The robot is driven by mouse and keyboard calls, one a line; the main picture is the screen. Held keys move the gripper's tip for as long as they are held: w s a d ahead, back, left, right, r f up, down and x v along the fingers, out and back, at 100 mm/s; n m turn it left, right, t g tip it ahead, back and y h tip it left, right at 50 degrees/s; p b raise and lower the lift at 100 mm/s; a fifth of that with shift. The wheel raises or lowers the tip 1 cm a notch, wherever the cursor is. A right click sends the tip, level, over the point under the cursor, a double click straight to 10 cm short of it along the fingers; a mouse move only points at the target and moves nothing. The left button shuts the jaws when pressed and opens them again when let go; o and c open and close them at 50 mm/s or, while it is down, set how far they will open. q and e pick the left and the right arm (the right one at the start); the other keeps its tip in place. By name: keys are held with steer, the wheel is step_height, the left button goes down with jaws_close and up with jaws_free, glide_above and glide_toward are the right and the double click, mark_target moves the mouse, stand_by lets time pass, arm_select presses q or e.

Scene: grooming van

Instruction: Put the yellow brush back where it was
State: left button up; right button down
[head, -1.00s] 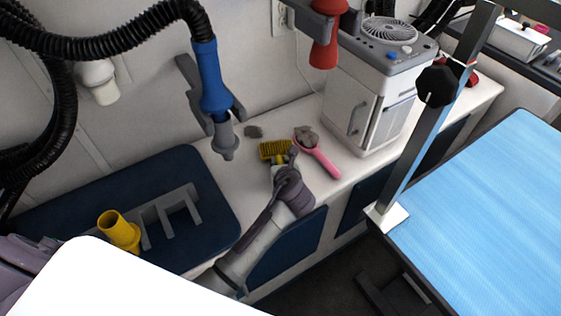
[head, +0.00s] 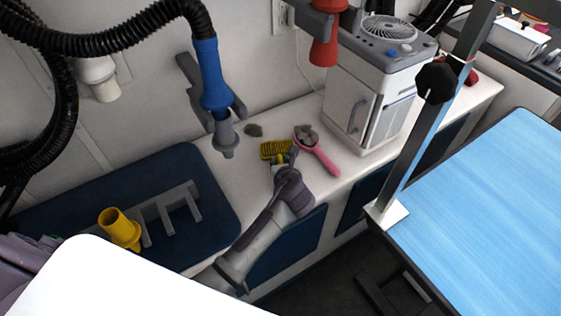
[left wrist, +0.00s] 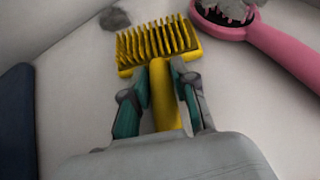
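The yellow brush (head: 274,149) lies on the white counter (head: 228,181) in the head view, its bristles facing up. In the left wrist view, the yellow brush (left wrist: 160,45) has its head across the far side and its handle pointing back toward my palm. My left gripper (head: 283,163) reaches in from below. In the left wrist view, the fingers of my left gripper (left wrist: 163,75) are on both sides of the handle and appear closed against it just behind the head. The handle's end is hidden by the gripper. My right gripper is not in view.
A pink brush (head: 321,157) with grey fur lies close right of the yellow one; a grey tuft (head: 254,130) lies behind. A blue dryer nozzle (head: 211,78) hangs above. A grey slotted rack (head: 176,212) and yellow cup (head: 119,229) are left; a white machine (head: 350,104) is right.

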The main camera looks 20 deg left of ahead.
arm_select(q)
steer(key=shift+o, duration=1.3)
steer(key=shift+s+f, duration=0.25)
steer(key=shift+f, duration=0.45)
steer(key=shift+s, duration=0.1)
steer(key=shift+s+d+r, duration=0.15)
steer(key=shift+s+d, duration=0.05)
steer(key=shift+s, duration=0.05)
steer(key=v, duration=0.7)
steer(key=r+v, duration=0.1)
steer(key=v, duration=0.3)
steer(key=shift+w+r, duration=0.2)
steer(key=shift+w, duration=0.05)
